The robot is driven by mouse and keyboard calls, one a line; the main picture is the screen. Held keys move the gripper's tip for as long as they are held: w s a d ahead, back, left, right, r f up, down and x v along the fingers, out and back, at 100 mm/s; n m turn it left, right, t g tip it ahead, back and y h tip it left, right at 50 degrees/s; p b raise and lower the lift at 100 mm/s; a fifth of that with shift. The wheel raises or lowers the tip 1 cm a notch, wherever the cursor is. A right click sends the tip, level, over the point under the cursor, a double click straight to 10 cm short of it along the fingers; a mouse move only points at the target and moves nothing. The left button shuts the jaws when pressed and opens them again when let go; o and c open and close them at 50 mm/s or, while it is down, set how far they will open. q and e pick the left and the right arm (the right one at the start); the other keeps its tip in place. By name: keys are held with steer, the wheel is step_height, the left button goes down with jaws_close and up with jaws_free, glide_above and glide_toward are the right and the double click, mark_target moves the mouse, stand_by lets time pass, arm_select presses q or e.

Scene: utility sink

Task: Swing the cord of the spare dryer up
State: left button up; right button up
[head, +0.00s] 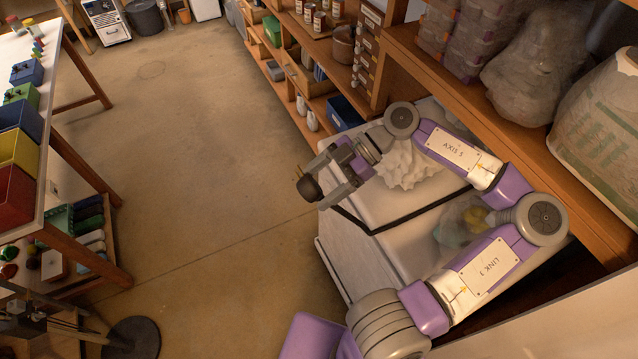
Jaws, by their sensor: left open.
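Two white box-shaped appliances stand side by side below the shelves, a far one (405,205) and a near one (355,262); I cannot tell which is the spare dryer. A black strip (405,219) runs along the gap between their tops and bends toward the far one's front corner; whether it is a cord is unclear. My left gripper (322,176) is open above the far one's front edge. A dark rounded piece (308,189) shows at its fingertips; I cannot tell whether it is a separate thing. My right gripper is out of view.
A crumpled white heap (408,168) and a clear bag (455,222) lie on the appliance tops, close to my left arm. Wooden shelves (400,40) with sacks and boxes overhang the right. A workbench (50,130) with coloured bins stands left. The floor between is clear.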

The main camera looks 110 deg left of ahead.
arm_select(q)
steer(key=v, duration=0.7)
steer(key=shift+b, duration=0.35)
steer(key=shift+w+a, duration=0.1)
steer(key=shift+w, duration=0.05)
